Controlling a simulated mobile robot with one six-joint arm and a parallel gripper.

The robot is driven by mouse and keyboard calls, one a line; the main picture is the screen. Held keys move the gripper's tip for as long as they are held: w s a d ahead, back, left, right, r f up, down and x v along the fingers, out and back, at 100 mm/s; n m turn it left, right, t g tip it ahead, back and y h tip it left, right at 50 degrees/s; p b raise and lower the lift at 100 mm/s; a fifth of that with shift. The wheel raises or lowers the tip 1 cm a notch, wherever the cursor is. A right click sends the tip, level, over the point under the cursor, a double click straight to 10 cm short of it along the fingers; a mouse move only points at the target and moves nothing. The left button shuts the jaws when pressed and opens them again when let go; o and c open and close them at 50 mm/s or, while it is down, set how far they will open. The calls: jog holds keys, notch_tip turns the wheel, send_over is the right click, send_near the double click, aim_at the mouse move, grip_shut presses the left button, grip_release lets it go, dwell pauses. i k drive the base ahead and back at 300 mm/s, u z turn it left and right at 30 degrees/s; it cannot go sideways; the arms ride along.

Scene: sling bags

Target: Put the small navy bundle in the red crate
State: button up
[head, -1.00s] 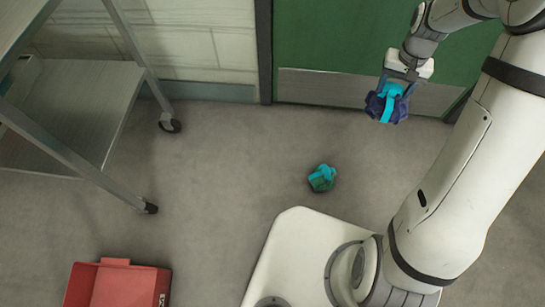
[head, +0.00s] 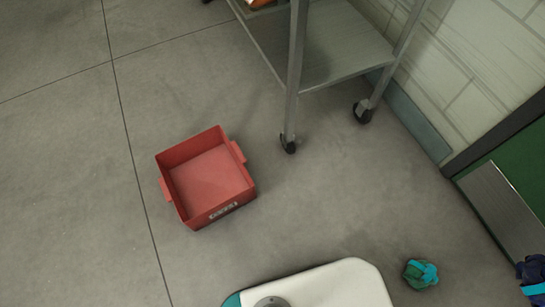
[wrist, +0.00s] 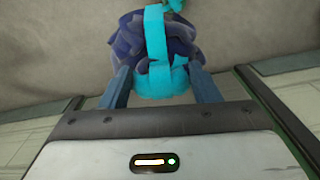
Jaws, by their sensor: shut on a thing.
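The navy bundle (wrist: 182,48), with a bright cyan strap around it, is between the two fingers of my gripper (wrist: 163,85) in the wrist view. My gripper is shut on it. In the head view part of the navy bundle (head: 534,272) shows at the right edge, while the gripper itself is out of that picture. The red crate (head: 232,208) stands on the floor left of centre in the head view. It is open at the top and looks empty, with a pale label on its near side. The bundle is far to the right of the crate.
A green bundle with a cyan strap (head: 420,274) lies on the floor at lower right. A grey wheeled cart (head: 345,62) stands behind and right of the crate. A green door (head: 524,165) and pale wall are at right. The floor left of the crate is clear.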

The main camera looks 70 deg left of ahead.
aim_at(196, 192)
jog(key=u, duration=0.05)
jog(key=k, duration=2.35)
jog(key=u, duration=1.5)
jog(key=i, duration=1)
jog(key=u, duration=0.05)
